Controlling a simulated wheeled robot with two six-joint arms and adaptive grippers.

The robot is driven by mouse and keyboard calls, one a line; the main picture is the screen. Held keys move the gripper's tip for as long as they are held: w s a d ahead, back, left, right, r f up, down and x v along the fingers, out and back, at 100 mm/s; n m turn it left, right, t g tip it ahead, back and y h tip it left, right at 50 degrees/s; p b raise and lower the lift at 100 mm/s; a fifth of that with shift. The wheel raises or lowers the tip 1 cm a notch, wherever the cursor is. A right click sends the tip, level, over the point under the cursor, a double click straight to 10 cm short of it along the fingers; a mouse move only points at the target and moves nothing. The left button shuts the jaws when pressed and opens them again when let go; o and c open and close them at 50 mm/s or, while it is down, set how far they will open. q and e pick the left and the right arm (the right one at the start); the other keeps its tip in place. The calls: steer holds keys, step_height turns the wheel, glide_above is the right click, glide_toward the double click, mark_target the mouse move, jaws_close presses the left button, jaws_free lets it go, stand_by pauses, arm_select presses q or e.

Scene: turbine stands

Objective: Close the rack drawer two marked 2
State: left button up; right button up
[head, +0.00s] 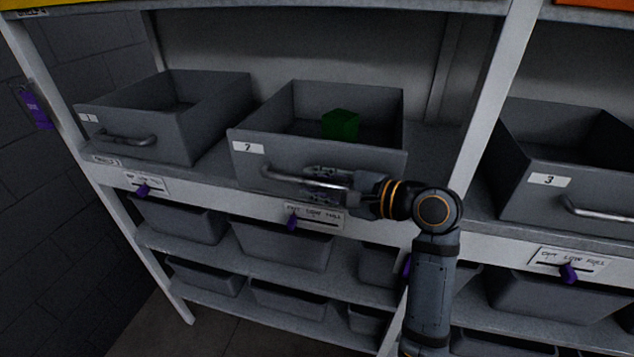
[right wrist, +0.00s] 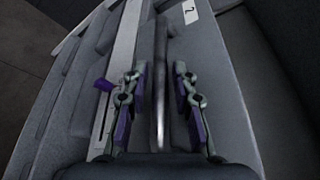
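Drawer two (head: 300,158), a grey bin with a white label 2 (head: 248,147), sits on the upper shelf and sticks out at the front. A green block (head: 340,124) lies inside it. Its silvery bar handle (head: 290,178) is on the front face. My right gripper (head: 318,180) is at the right part of that handle. In the right wrist view, the right gripper (right wrist: 160,100) has its fingers apart, with the handle bar (right wrist: 161,70) between them and gaps on both sides. The label 2 (right wrist: 190,11) shows there at the top. My left gripper is not in view.
Drawer 1 (head: 175,140) stands to the left and drawer 3 (head: 560,190) to the right, beyond a white upright (head: 490,110). Lower shelves hold several grey bins (head: 280,245). Purple sliders (head: 292,221) sit on the shelf edge below.

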jaws_close()
